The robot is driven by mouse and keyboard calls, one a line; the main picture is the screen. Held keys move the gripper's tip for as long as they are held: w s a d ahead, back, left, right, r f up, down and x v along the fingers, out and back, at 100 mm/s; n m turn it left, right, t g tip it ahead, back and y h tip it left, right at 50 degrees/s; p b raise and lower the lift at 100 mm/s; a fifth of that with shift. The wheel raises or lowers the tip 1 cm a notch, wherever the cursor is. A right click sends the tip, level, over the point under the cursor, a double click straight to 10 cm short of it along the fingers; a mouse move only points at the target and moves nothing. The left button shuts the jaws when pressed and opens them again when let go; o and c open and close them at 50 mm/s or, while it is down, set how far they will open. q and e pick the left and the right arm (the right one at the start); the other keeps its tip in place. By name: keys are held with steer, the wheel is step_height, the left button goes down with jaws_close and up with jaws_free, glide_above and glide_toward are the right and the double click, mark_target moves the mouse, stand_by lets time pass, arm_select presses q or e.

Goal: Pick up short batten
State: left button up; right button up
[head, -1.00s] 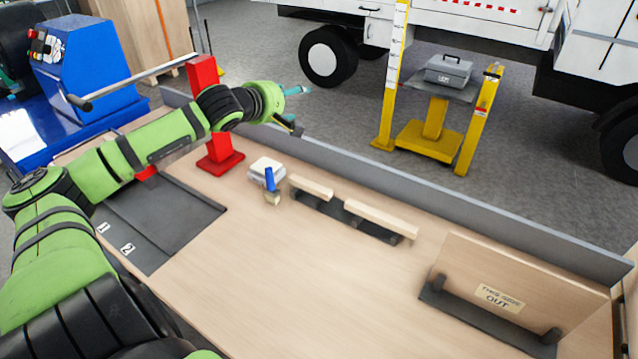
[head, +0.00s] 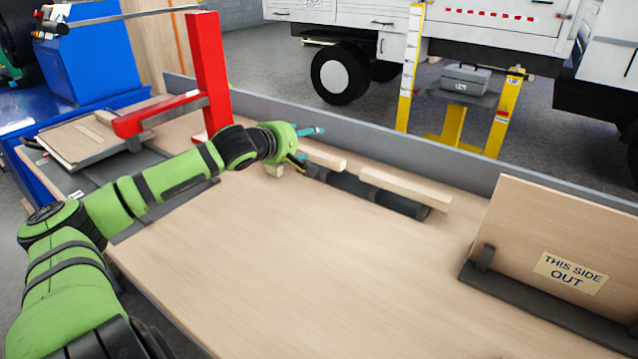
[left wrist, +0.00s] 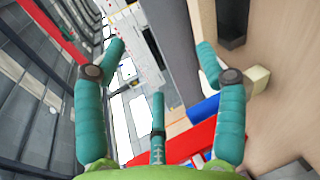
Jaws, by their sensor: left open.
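The short batten (head: 325,158) is a pale wooden bar lying on the left part of a dark rack (head: 352,184) near the bench's back edge. A longer batten (head: 405,188) lies to its right on the same rack. My left gripper (head: 307,145) is at the short batten's left end in the head view, partly covering that end. Its teal fingers stand wide apart in the left wrist view (left wrist: 155,65), with nothing between them in grip. I cannot tell from these views how high it is above the batten. My right gripper is not in view.
A red stand (head: 208,75) rises left of my left gripper. A grey rail (head: 380,135) runs along the bench's back edge. A board marked "THIS SIDE OUT" (head: 520,235) stands in a dark holder at the right. The bench's middle (head: 290,265) is clear.

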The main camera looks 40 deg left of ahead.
arm_select(q)
steer(key=b, duration=0.4)
glide_toward(317, 156)
steer(key=shift+d+x, duration=0.2)
steer(key=shift+x, duration=0.9)
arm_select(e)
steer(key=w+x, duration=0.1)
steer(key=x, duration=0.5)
arm_select(q)
steer(key=shift+w+f, duration=0.1)
steer(key=shift+w, duration=0.15)
steer(key=shift+w+a+f+p, duration=0.1)
steer(key=shift+w+f+p, duration=0.15)
steer(key=shift+w+p, duration=0.25)
steer(key=shift+w+a+p, duration=0.2)
steer(key=shift+w+p, duration=0.1)
steer(key=shift+w, duration=0.15)
steer(key=p+x, duration=0.1)
steer(key=x, duration=0.3)
steer(key=shift+a+p, duration=0.25)
steer(key=shift+p, duration=0.1)
steer(key=shift+w+f, duration=0.1)
steer(key=shift+f, duration=0.05)
steer(key=c, duration=1.3)
steer(key=shift+f, duration=0.1)
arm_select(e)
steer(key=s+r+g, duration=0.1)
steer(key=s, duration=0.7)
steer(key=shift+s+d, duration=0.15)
